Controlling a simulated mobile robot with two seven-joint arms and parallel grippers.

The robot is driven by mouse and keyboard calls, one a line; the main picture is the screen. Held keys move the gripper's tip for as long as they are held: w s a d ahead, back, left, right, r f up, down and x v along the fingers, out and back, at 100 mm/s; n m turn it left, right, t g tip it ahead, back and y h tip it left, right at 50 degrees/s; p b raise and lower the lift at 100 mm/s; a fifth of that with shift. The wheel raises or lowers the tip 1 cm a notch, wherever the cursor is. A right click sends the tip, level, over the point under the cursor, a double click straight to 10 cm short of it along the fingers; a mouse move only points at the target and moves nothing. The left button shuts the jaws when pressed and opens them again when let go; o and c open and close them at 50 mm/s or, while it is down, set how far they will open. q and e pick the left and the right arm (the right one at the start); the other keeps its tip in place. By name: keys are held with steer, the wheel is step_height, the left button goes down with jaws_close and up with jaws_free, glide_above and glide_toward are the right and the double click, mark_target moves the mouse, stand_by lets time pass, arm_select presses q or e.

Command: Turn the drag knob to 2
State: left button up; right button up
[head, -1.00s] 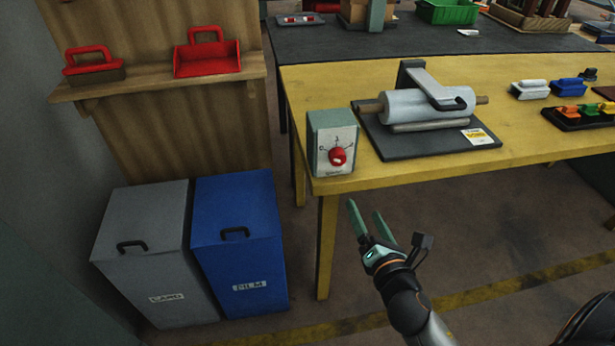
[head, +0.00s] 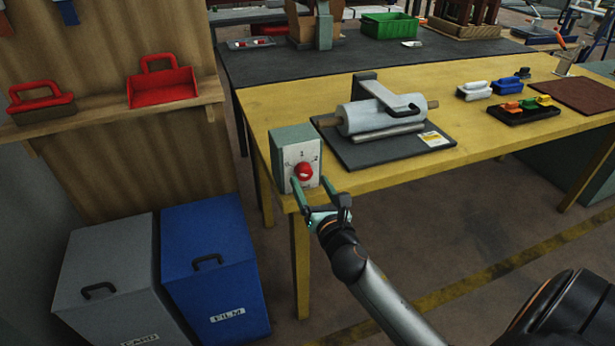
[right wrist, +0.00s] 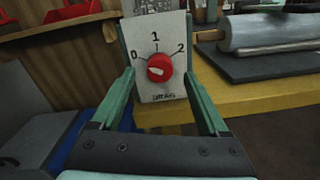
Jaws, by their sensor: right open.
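The red drag knob (head: 304,172) sits on the white front plate of a grey-green box (head: 283,149) at the near left corner of the yellow table. In the right wrist view the knob (right wrist: 160,68) is below the marks 0, 1 and 2. A pale mark shows on the knob's left part; which number it points at is hard to tell. My right gripper (head: 311,187) is open in front of the box, just below the knob in the head view. In the right wrist view its fingers stand left and right of the knob, apart from it. My left gripper is not in view.
A roll (head: 372,117) on a dark base stands right of the box on the yellow table (head: 470,137). Blue (head: 215,255) and grey (head: 100,280) bins stand on the floor at left. A shelf with red-handled items is above them. The floor in front of the table is clear.

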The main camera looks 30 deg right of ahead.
mark_target(304, 172)
steer(key=shift+x, duration=1.45)
jaws_close()
